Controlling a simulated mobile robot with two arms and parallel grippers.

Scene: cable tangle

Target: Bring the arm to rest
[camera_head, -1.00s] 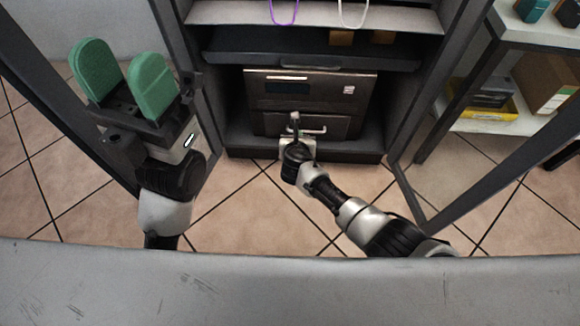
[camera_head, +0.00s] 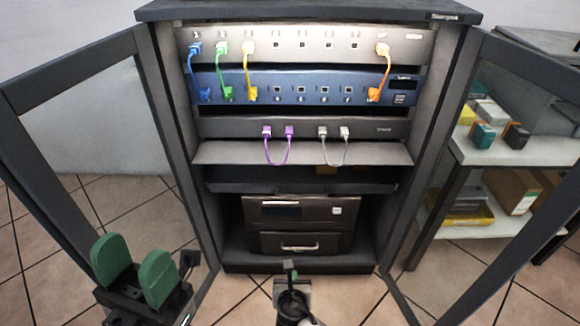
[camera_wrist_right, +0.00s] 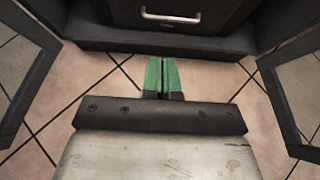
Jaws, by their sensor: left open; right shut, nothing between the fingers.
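My left gripper (camera_head: 135,270) shows at the lower left of the head view, with two green finger pads held apart; it is open and empty. My right gripper (camera_head: 289,268) is at the bottom middle of the head view, in front of the cabinet's base. In the right wrist view its green fingers (camera_wrist_right: 162,76) are pressed together with nothing between them. They point toward the closed lower drawer with a silver handle (camera_wrist_right: 170,15), apart from it. The drawer handle (camera_head: 300,247) also shows in the head view.
The cabinet (camera_head: 310,11) has its left door (camera_head: 85,135) and right door (camera_head: 500,170) swung open. Colored cables plug into the upper units; a purple cable (camera_head: 278,162) and a white cable (camera_head: 334,163) hang below. A shelf (camera_head: 500,150) with boxes stands at right.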

